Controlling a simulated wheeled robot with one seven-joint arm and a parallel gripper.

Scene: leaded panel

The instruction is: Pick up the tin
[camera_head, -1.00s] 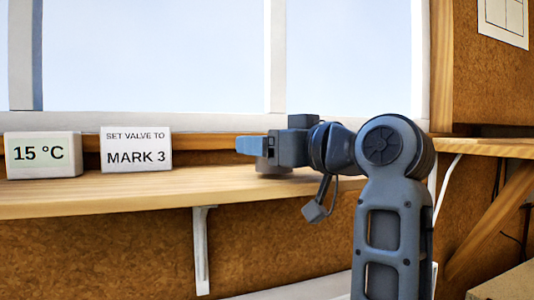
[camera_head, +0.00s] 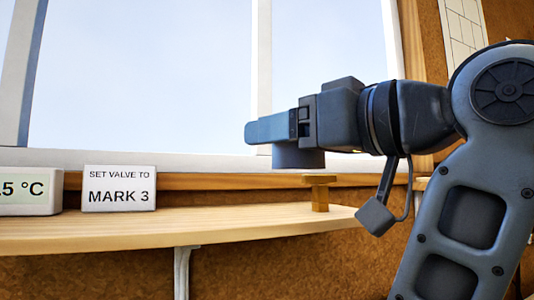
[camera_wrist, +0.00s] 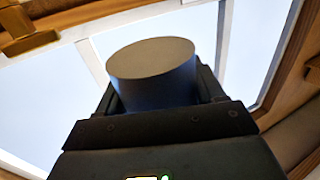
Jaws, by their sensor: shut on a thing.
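The tin (camera_head: 298,157) is a short grey cylinder held below my gripper's fingers in the head view. It is clear of the wooden shelf, in front of the window. My gripper (camera_head: 270,130) is shut on it, with the fingers pointing left. In the wrist view the tin (camera_wrist: 152,60) shows its round, flat grey end and a darker side between the fingers. The fingers partly hide it in both views.
A wooden shelf (camera_head: 200,228) runs below the window. A temperature display (camera_head: 28,192) and a "SET VALVE TO MARK 3" sign (camera_head: 119,189) stand on its left. A small brass T-shaped piece (camera_head: 320,192) stands below the tin. Mid-shelf is bare.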

